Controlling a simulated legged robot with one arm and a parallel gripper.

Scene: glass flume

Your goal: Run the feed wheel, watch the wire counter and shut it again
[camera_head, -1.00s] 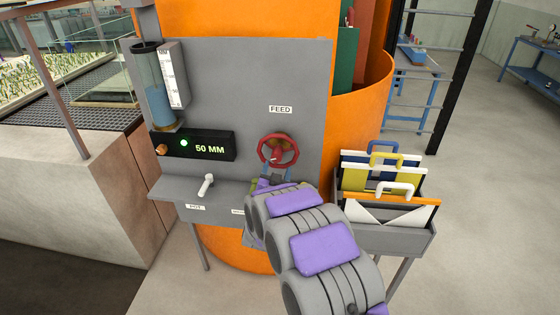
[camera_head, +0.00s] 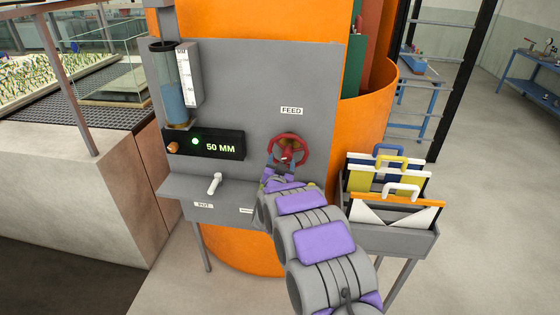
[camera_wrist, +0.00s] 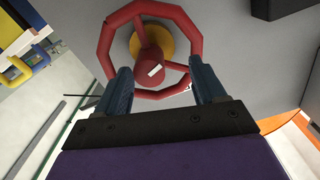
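The red feed wheel (camera_head: 289,149) sits on the grey panel below the FEED label (camera_head: 291,111). In the wrist view the wheel (camera_wrist: 112,36) has a yellow hub plate and a red centre knob with a white mark. My gripper (camera_wrist: 160,80) is open, its two blue fingers apart at the near side of the rim. I cannot tell whether they touch it. In the head view my arm hides part of the gripper and shelf. The counter box (camera_head: 204,145) reads "50 MM" with a green light lit. A clear cylinder (camera_head: 174,85) holds blue liquid beside a white scale (camera_head: 189,75).
A white lever (camera_head: 215,183) stands on the grey shelf (camera_head: 180,187) under the counter. A grey bin (camera_head: 384,239) with several coloured-handled boards stands to the right. An orange drum (camera_head: 357,120) is behind the panel. A glass flume (camera_head: 107,70) is at the left. Floor is open at the right.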

